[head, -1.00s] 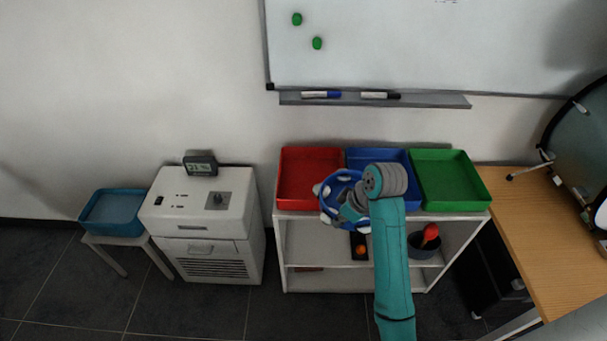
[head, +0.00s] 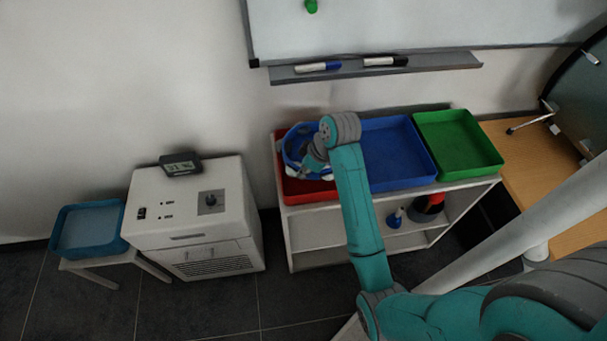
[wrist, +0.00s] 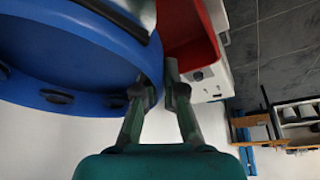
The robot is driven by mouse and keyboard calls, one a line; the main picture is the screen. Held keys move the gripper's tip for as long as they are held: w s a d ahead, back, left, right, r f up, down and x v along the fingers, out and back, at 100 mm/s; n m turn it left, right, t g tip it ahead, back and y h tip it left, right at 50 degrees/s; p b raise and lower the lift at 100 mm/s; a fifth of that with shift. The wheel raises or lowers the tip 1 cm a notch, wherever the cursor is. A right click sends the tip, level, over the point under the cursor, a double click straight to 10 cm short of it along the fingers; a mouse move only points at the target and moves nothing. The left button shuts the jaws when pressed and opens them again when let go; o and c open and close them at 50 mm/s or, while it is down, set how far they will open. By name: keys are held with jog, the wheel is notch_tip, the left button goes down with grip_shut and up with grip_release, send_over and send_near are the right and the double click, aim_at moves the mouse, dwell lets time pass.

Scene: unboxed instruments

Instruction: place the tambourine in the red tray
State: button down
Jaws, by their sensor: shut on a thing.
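The blue tambourine (head: 292,150) is over the red tray (head: 308,188) in the head view and hides much of it. My gripper (head: 314,152) is shut on the tambourine's rim. In the wrist view the tambourine (wrist: 75,55) fills the upper left, its rim between the fingers of my gripper (wrist: 160,88). The red tray (wrist: 188,35) shows behind, to the right of the rim. I cannot tell whether the tambourine touches the tray.
A blue tray (head: 395,155) and a green tray (head: 460,145) stand right of the red one on the white shelf (head: 305,225). A white machine (head: 190,210) with a small clock (head: 180,164) and a teal tray (head: 88,228) are at left. A whiteboard ledge (head: 375,66) is behind.

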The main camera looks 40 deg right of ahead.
aim_at(300, 188)
jog(key=shift+f, duration=3.1)
jog(key=shift+f, duration=0.1)
jog(key=c, duration=1.3)
grip_release()
jog(key=shift+o, duration=0.2)
